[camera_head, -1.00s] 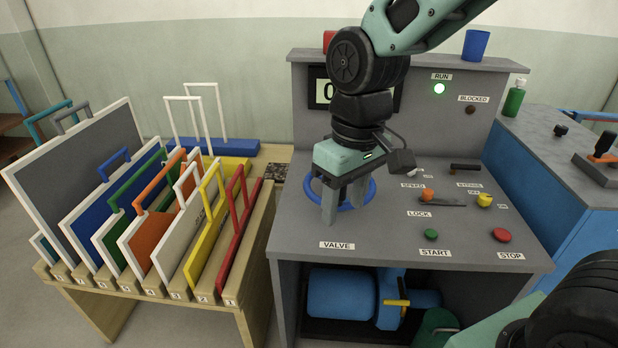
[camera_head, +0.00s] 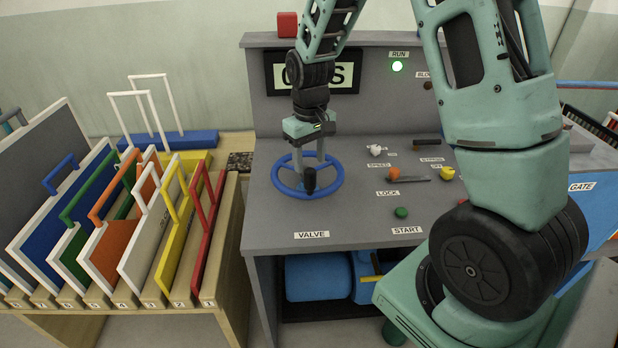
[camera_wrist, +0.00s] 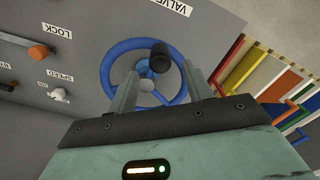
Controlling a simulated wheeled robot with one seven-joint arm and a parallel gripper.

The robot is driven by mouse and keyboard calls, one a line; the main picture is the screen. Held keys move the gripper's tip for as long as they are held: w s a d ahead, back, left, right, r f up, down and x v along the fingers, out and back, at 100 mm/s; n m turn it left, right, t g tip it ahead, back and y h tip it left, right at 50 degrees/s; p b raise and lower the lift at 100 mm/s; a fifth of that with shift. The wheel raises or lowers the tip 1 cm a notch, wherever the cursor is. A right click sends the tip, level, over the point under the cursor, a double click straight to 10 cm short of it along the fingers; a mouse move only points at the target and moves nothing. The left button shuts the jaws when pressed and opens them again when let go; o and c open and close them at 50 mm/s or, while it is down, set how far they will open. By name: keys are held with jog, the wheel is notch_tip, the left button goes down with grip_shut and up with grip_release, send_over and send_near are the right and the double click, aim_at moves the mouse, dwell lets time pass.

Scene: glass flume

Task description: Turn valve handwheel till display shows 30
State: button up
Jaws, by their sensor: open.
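The blue valve handwheel (camera_head: 281,187) with its black knob (camera_head: 309,180) lies flat on the grey console top, above the VALVE label (camera_head: 312,235). My gripper (camera_head: 309,160) points down over the far part of the wheel, fingers apart. In the wrist view my gripper (camera_wrist: 140,92) has its two fingers over the wheel (camera_wrist: 107,65), with the knob (camera_wrist: 160,56) beyond and between them; I cannot tell whether they touch it. The display (camera_head: 345,76) on the back panel is mostly hidden behind my arm; only parts of its characters show.
The RUN lamp (camera_head: 397,66) glows green. A rack of coloured panels (camera_head: 150,240) stands to the left. My arm hides the console's right side.

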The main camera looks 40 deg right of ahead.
aim_at(310, 180)
notch_tip(310, 180, down, 7)
jog(key=shift+f+p, duration=0.2)
jog(key=shift+p, duration=0.35)
grip_shut()
